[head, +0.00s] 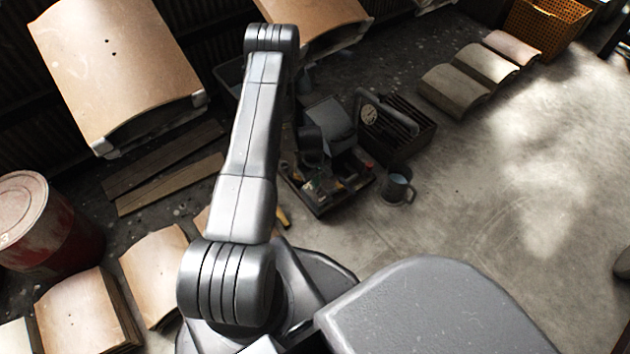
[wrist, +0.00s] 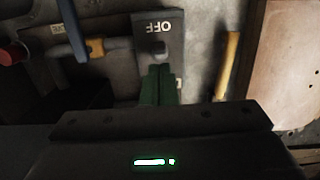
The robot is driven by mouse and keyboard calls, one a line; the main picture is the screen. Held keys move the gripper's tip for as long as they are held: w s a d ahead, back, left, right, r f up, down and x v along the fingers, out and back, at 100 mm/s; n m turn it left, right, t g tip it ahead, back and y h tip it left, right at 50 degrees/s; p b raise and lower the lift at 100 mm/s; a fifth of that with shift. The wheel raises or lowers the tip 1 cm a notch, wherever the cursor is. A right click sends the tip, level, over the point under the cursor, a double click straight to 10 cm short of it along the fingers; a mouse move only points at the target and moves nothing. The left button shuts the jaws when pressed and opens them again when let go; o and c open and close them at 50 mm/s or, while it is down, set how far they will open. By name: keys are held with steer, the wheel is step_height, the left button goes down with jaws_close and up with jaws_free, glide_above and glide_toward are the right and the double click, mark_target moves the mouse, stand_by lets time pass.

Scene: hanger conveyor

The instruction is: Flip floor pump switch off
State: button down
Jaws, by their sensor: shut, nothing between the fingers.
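In the wrist view a grey switch plate (wrist: 173,22) carries white OFF lettering. A small dark reddish switch lever (wrist: 158,48) stands out from it just below the letters. My gripper (wrist: 160,72) has its green fingers together with nothing between them. The fingertips lie just below the lever in the picture; I cannot tell whether they touch it. The fingers cover the lower part of the plate, where only a bit of another mark shows at the edge. In the head view the switch cannot be made out among the dark equipment.
A yellow-handled tool (wrist: 228,62) lies right of the plate, and another tool (wrist: 95,46) lies left. The concrete floor at right is open.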

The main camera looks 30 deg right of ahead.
steer(key=shift+r, duration=0.15)
steer(key=shift+r, duration=0.65)
step_height(320, 180, up, 14)
steer(key=w+p, duration=0.1)
steer(key=p, duration=0.3)
steer(key=shift+w+f, duration=0.15)
steer(key=shift+w, duration=0.05)
steer(key=shift+f, duration=0.1)
step_height(320, 180, down, 11)
steer(key=s+b, duration=0.1)
steer(key=b, duration=0.2)
steer(key=w+f+p, duration=0.2)
steer(key=w, duration=0.3)
steer(key=shift+w+a+f, duration=0.25)
steer(key=shift+w+f, duration=0.05)
steer(key=shift+w, duration=0.1)
